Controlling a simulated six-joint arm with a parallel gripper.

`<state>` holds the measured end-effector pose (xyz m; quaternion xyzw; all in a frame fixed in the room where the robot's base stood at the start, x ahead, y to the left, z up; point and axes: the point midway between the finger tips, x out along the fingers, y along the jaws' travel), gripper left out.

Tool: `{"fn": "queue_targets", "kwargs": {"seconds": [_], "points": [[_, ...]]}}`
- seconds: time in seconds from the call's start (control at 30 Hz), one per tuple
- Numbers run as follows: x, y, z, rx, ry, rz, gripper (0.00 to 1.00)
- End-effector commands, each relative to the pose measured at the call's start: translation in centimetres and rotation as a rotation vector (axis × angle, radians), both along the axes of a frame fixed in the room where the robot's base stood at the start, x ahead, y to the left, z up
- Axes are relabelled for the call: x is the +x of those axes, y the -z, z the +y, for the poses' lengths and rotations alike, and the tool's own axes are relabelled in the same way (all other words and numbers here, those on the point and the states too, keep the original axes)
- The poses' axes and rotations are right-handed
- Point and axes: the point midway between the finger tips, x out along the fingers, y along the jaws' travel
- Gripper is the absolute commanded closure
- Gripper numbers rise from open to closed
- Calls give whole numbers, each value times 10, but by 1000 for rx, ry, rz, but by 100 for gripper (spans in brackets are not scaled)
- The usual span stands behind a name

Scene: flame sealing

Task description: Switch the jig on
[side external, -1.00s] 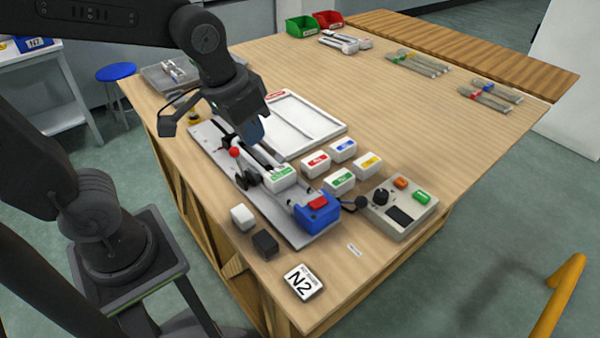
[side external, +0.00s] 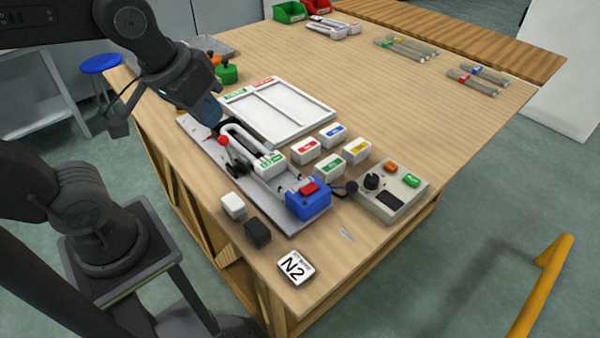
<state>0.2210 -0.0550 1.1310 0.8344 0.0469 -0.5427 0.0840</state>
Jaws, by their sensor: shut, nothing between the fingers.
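The jig is a long grey plate (side external: 266,203) on the near left of the table. Its blue block (side external: 309,204) with a red top button (side external: 308,188) sits at its near right end. A red-knobbed lever (side external: 223,140) and a white part with a green label (side external: 271,160) are also on it. A grey control box (side external: 395,203) to the right has a dark knob (side external: 372,181), an orange button (side external: 390,168) and a green button (side external: 411,180). My gripper (side external: 209,112) is above the jig's far left end, its tips small in view, apart from the buttons.
Several white labelled blocks (side external: 305,150) stand between jig and control box. A white divided tray (side external: 280,115) lies behind. A white block (side external: 233,206), a black block (side external: 257,232) and an N2 tile (side external: 295,267) sit near the front edge.

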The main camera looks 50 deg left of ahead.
Motion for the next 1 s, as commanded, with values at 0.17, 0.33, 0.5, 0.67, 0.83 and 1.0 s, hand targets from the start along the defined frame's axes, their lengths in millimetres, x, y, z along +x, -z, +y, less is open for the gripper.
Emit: {"fn": "queue_targets", "kwargs": {"seconds": [0.17,0.33,0.5,0.67,0.83,1.0], "points": [[33,-6,-13,-115,-268,130,100],[66,-4,-29,-190,-557,248,100],[98,6,-47,-223,-858,352,100],[123,21,-64,-220,-1114,420,100],[139,33,-76,-204,-1298,452,100],[145,39,-81,-195,-1374,460,100]]}}
